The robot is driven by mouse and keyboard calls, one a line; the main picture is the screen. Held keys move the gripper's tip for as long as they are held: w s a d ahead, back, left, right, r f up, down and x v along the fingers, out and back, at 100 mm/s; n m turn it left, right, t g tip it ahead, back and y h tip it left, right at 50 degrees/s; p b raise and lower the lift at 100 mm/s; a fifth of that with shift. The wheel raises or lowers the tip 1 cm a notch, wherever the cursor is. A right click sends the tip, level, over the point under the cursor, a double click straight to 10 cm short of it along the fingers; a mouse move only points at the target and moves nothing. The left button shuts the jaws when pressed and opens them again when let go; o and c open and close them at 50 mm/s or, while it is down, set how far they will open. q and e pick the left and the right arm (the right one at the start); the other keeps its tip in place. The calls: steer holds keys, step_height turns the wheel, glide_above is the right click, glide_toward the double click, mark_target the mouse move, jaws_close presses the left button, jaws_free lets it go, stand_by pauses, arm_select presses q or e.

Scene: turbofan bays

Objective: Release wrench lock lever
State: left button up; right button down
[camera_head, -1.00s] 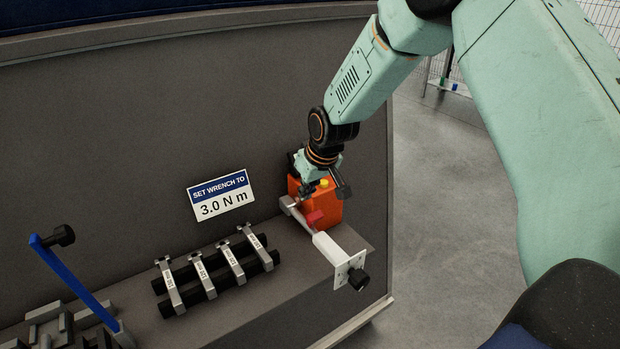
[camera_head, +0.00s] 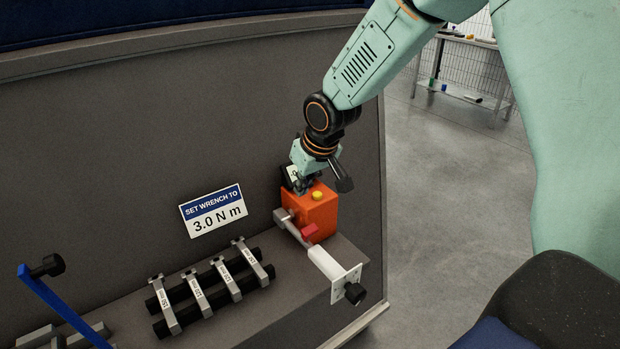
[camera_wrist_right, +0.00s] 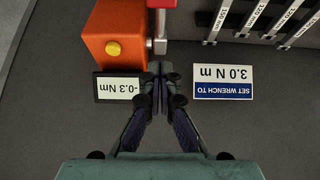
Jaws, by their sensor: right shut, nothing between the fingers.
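The torque wrench (camera_head: 326,262) has a pale handle with a black end knob and lies along the front of the orange box (camera_head: 322,212). A small red lever (camera_head: 309,231) sits on the wrench beside the box. My right gripper (camera_wrist_right: 157,70) is shut and empty, next to the display (camera_wrist_right: 118,87) reading -0.3 Nm. In the head view, my right gripper (camera_head: 302,187) is at the back left of the orange box. My left gripper is out of view.
A sign (camera_head: 213,211) reads "SET WRENCH TO 3.0 N m". Several labelled grey pieces (camera_head: 226,278) lie across black bars on the ledge. A blue bar with a black knob (camera_head: 62,305) stands at the left. Open floor (camera_head: 440,200) lies to the right.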

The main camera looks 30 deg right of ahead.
steer(key=s+a+f+g, duration=0.1)
steer(key=s+a+f, duration=0.2)
steer(key=s+f, duration=0.3)
steer(key=s+a+f+g+y, duration=0.1)
steer(key=s+a+f, duration=0.2)
steer(key=s+f, duration=0.3)
steer(key=s+a+f+g, duration=0.1)
steer(key=s+a+f, duration=0.2)
steer(key=s+f, duration=0.2)
steer(key=s+f+m+g+h, duration=0.1)
steer(key=s+f, duration=0.3)
steer(key=s, duration=0.6)
steer(key=s+f+g, duration=0.1)
steer(key=s+f, duration=0.3)
steer(key=s, duration=0.5)
step_height(320, 180, down, 17)
steer(key=b, duration=1.7)
steer(key=shift+s+d+r, duration=0.15)
steer(key=shift+s+d, duration=0.2)
steer(key=shift+s, duration=0.05)
